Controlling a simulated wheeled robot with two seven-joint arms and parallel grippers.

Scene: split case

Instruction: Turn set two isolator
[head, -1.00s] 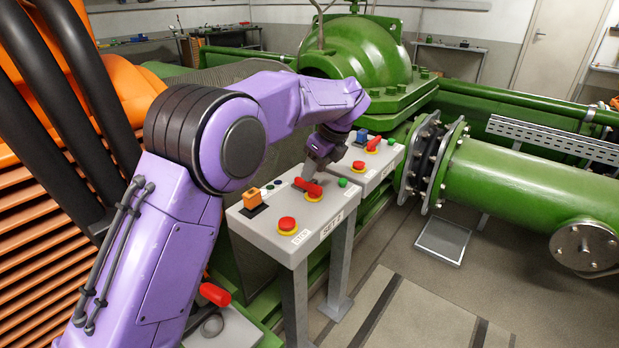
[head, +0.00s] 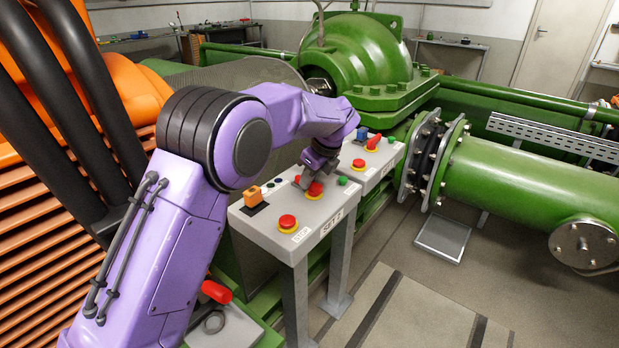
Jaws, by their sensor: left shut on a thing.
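The set two panel (head: 262,226) is a grey sloped box on legs, labelled SET 2. Its isolator (head: 316,189) is a red handle on a yellow base near the panel's far right part. My left gripper (head: 310,183) reaches down from above and is shut on this handle, hiding much of it. The handle's exact angle is hard to tell. A red mushroom button (head: 287,222) on a yellow ring is at the panel's front, and an orange block (head: 252,196) is at its left. My right gripper is not in view.
A similar panel with a blue block (head: 362,134), a red handle (head: 373,142) and a red button (head: 359,164) stands just behind. A green pipe (head: 510,190) runs at right. A red grip (head: 216,292) shows low left. The floor at front right is clear.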

